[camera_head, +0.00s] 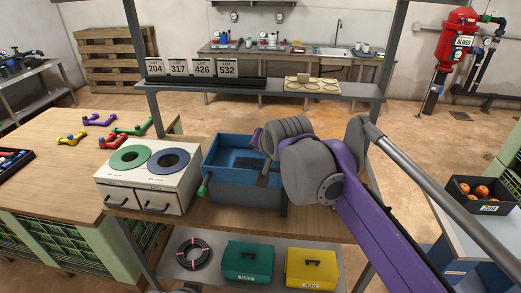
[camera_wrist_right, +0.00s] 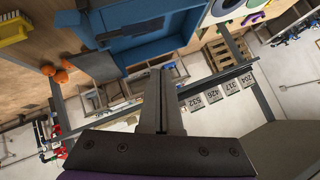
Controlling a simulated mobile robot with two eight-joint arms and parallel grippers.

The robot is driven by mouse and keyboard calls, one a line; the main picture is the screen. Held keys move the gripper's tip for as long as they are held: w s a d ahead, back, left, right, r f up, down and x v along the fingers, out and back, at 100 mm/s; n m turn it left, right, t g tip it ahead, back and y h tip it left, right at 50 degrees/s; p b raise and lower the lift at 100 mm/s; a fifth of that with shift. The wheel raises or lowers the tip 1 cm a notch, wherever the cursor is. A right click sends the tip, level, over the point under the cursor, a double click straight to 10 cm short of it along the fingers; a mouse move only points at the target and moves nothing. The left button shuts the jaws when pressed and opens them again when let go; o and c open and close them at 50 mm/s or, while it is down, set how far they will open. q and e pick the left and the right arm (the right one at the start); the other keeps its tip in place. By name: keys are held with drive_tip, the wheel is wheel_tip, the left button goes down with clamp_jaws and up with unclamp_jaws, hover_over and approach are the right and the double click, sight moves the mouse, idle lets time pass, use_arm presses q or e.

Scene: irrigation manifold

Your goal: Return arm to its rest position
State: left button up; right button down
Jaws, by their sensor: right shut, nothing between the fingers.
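My right arm (camera_head: 365,215) comes in from the lower right in the head view, with purple links and thick grey joints. It reaches across the workbench to the blue bin (camera_head: 236,192), and its wrist hides the bin's right part. In the right wrist view my right gripper (camera_wrist_right: 163,72) is shut and empty, its two fingers pressed together. The blue bin (camera_wrist_right: 150,38) shows beyond the fingertips there. From these views I cannot tell how far the fingers are from the bin. My left gripper is not in view.
A white box with green and blue rings (camera_head: 145,178) stands left of the bin. A shelf with lot cards (camera_head: 190,68) spans behind, between metal posts. Green (camera_head: 247,262) and yellow (camera_head: 311,268) cases sit below. A dark crate of orange fruit (camera_head: 482,199) is at right.

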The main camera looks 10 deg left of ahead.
drive_tip(key=shift+r, duration=0.2)
drive_tip(key=shift+s, duration=0.1)
drive_tip(key=s+d+f+g+h, duration=0.1)
drive_tip(key=s+d+f, duration=0.4)
drive_tip(key=d, duration=0.3)
drive_tip(key=s+d+f+h, duration=0.1)
drive_tip(key=s+d+f, duration=0.4)
drive_tip(key=s+d, duration=0.15)
drive_tip(key=s+d+f+n+g+h, duration=0.2)
drive_tip(key=s+d+f, duration=0.9)
drive_tip(key=s+f, duration=0.4)
drive_tip(key=shift+s, duration=0.45)
drive_tip(key=shift+f, duration=0.1)
